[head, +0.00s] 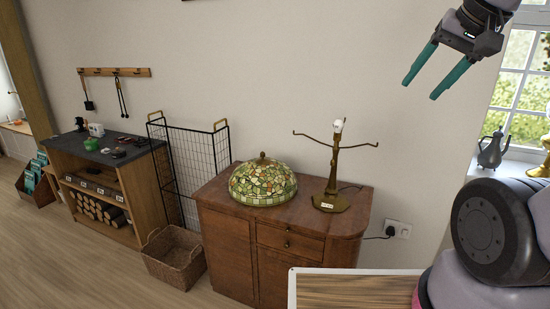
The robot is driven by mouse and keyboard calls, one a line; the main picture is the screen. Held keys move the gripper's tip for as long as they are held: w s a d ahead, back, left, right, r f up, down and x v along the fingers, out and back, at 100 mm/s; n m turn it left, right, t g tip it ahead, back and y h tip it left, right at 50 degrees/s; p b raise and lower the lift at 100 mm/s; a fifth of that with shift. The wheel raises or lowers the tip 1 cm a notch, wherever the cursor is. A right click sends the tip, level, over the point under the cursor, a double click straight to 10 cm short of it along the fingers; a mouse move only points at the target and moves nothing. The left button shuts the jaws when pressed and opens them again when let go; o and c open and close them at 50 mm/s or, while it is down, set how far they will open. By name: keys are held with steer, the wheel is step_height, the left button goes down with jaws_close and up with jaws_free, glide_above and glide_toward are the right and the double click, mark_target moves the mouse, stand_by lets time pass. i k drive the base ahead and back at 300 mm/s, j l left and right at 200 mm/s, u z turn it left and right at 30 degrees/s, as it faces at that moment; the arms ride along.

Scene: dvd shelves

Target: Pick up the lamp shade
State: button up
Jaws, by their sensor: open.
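The lamp shade (262,183) is a dome of green, cream and orange stained glass with a dark knob on top. It sits rim down on the left part of a wooden cabinet (286,222). The bare lamp base (334,170), brass with branching arms and a bulb on top, stands to its right on the same cabinet. My gripper (420,82) is at the upper right, with its two teal fingers apart and nothing between them. It is well above and to the right of the shade, touching nothing.
A wire basket rack (195,160) stands behind and left of the cabinet, and a wicker basket (174,262) is on the floor. A wooden-topped surface (355,290) is in front at the lower right. A metal pitcher (491,149) stands by the window. Wall above the shade is clear.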

mark_target(262, 181)
steer(key=i+j+u, duration=0.15)
steer(key=i+j, duration=0.25)
steer(key=i+j+u, duration=0.2)
steer(key=i, duration=0.4)
steer(key=j, duration=0.1)
